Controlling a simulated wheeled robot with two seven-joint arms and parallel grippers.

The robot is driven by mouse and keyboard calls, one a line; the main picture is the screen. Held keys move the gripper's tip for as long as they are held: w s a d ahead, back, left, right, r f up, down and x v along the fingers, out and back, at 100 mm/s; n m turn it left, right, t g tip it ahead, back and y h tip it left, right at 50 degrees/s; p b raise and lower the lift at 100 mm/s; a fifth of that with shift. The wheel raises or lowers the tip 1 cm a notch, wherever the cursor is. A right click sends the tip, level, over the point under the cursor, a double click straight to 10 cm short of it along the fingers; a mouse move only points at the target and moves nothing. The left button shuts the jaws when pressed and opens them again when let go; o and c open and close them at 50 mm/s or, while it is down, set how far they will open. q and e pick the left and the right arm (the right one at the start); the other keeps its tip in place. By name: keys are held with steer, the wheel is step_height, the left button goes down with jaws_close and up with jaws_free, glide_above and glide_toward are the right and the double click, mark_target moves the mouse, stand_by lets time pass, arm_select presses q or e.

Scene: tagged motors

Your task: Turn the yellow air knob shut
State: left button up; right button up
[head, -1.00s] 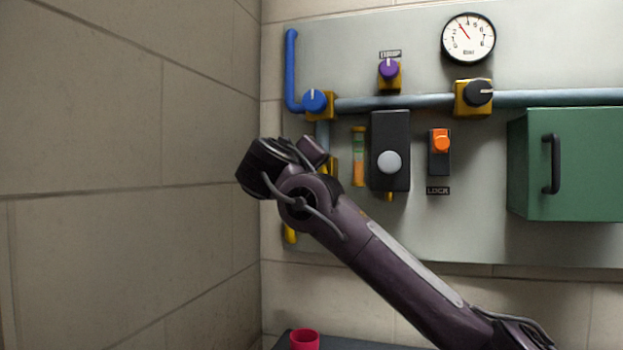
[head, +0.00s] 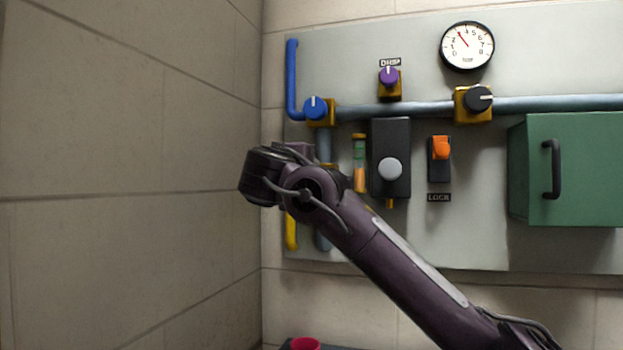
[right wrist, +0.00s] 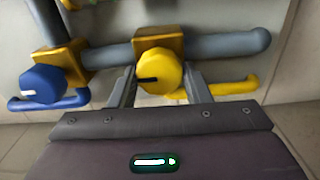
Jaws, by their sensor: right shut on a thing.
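The yellow air knob (right wrist: 160,78) sits on a brass valve block (right wrist: 158,42) in the right wrist view. A black mark on its face points left. My right gripper (right wrist: 160,88) has one finger on each side of the knob and is shut on it. In the head view my right arm (head: 385,255) reaches in from the lower right. Its wrist (head: 285,180) covers the yellow knob there, and its fingers are hidden. My left gripper is not in view.
A blue knob (head: 316,108) sits above my wrist; it also shows in the right wrist view (right wrist: 43,84). A purple knob (head: 388,77), black knob (head: 478,99), gauge (head: 467,46), orange switch (head: 440,148) and green box (head: 580,165) share the panel. A bare wall (head: 110,120) stands left.

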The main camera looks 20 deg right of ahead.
stand_by(0.6)
steer(key=o, duration=0.9)
steer(key=shift+a, duration=0.15)
steer(key=shift+o, duration=0.2)
steer(key=b+v, duration=0.3)
steer(key=v, duration=0.4)
steer(key=shift+s+a+b, duration=0.2)
steer(key=shift+s+b, duration=0.15)
steer(key=shift+f, duration=0.1)
